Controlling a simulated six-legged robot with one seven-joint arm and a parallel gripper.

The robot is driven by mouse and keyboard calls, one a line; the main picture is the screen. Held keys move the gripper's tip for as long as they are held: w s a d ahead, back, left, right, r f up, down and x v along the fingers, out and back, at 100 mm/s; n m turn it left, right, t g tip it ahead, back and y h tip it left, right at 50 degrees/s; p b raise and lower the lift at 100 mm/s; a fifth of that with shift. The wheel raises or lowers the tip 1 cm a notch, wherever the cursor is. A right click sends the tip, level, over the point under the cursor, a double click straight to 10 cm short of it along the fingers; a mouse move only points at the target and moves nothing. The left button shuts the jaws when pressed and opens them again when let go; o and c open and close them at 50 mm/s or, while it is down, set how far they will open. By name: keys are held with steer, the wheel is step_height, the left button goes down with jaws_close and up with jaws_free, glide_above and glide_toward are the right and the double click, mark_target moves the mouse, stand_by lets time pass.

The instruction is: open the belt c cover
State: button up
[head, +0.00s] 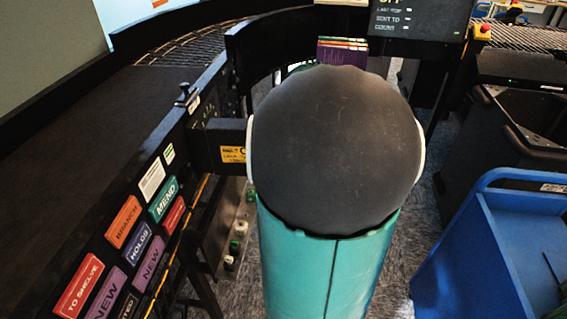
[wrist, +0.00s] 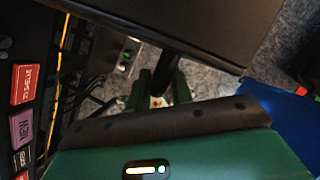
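In the head view a black box (head: 211,142) with a yellow label (head: 232,154) sits on the side of the conveyor. The label's wording is only partly legible, with a "C" visible; its right part is hidden behind my arm. In the wrist view a broad dark panel (wrist: 195,27) fills the top, and a dark bar (wrist: 166,73) reaches from it toward my gripper (wrist: 160,94). My green fingers stand apart on either side of the bar's end; I cannot tell whether they touch it. The head view hides my gripper behind my arm.
Coloured signs (head: 122,221) line the conveyor side at left, under its dark belt (head: 95,120). A blue bin (head: 495,250) stands at right. A purple book (head: 342,50) and a dark display (head: 415,20) are at the back. Carpet shows between conveyor and bin.

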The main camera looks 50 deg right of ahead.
steer(key=v, duration=1.3)
steer(key=shift+r, duration=0.1)
steer(key=w+a+n+y, duration=0.1)
steer(key=w+a+n, duration=0.1)
steer(key=a+n, duration=0.75)
steer(key=w+a+n, duration=0.3)
steer(key=a+n, duration=0.6)
steer(key=n, duration=0.1)
steer(key=s+a+f+n+t, duration=0.1)
steer(key=s+a+n, duration=0.3)
steer(key=a+n, duration=1)
steer(key=f+n, duration=0.1)
steer(key=n, duration=0.6)
steer(key=shift+a+f+y, duration=0.15)
steer(key=shift+a+y, duration=0.1)
steer(key=shift+y, duration=0.05)
